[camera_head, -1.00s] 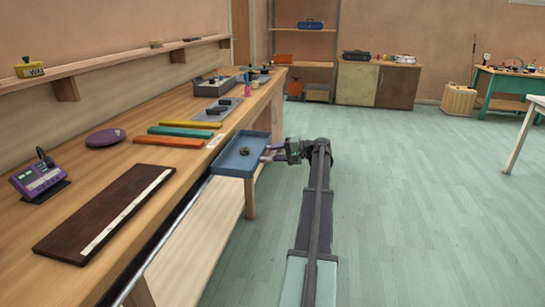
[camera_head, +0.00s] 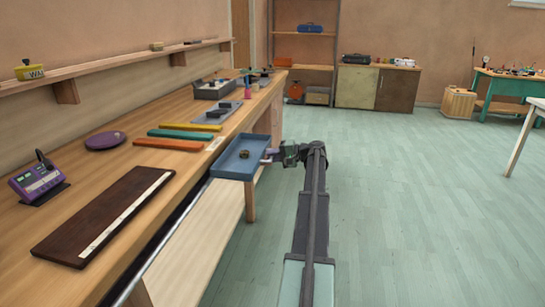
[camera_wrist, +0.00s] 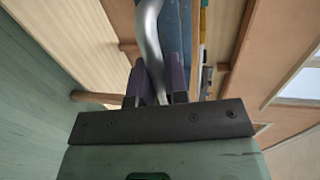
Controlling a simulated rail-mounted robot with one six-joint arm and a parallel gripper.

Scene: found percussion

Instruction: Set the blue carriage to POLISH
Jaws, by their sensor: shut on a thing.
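The blue carriage (camera_head: 256,171) is a shallow blue tray at the front edge of the workbench, above a metal rail (camera_head: 168,246). A small dark ring-like thing (camera_head: 244,154) lies in it. My gripper (camera_head: 272,155) is at the carriage's right side. In the wrist view, its purple fingers (camera_wrist: 160,80) are shut on the silver curved handle (camera_wrist: 150,35), which leads up towards the blue carriage (camera_wrist: 176,28).
The workbench carries a dark board with a pale strip (camera_head: 122,220), a purple device (camera_head: 38,183), a purple disc (camera_head: 105,140) and coloured bars (camera_head: 180,134). Grey trays (camera_head: 212,113) stand farther back. The floor (camera_head: 400,210) right of my arm is clear.

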